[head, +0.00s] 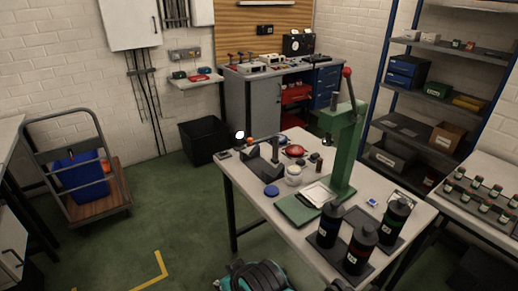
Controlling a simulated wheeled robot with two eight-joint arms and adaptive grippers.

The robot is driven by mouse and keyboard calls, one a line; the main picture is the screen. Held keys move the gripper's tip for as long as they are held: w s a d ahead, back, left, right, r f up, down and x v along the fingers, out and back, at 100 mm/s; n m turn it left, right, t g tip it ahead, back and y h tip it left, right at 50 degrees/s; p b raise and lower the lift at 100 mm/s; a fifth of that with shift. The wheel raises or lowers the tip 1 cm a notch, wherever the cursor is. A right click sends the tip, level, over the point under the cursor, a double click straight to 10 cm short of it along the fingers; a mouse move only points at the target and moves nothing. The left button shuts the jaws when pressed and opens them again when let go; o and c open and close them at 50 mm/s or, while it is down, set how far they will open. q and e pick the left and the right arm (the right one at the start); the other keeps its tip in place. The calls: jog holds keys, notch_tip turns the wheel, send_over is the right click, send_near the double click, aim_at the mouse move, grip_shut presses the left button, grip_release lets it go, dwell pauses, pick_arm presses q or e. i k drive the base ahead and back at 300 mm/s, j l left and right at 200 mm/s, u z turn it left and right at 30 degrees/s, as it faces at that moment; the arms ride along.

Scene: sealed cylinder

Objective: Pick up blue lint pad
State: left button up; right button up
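A round blue pad (271,191) lies flat on the workbench (254,206) near its left front edge, and looks like the blue lint pad. It is left of a small white jar (293,175) and apart from it. A smaller blue and white item (372,203) lies further right on the bench, too small to make out. Neither of my grippers is in view.
A green press (343,150) with a red-knobbed lever stands behind the pad's right side. Several black bottles (362,250) stand at the right front. A dark grey fixture (266,165) sits behind the pad. A teal machine (255,277) is on the floor in front.

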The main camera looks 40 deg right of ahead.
aim_at(313, 158)
jog(key=i+j+z, duration=0.15)
jog(key=i, duration=0.35)
jog(key=i+j+z, duration=0.1)
jog(key=i, duration=0.4)
jog(key=i+z, duration=0.2)
jog(key=z, duration=0.3)
jog(key=i+z, duration=0.15)
jog(key=z, duration=0.35)
jog(key=i+j+z, duration=0.2)
jog(key=z, duration=0.25)
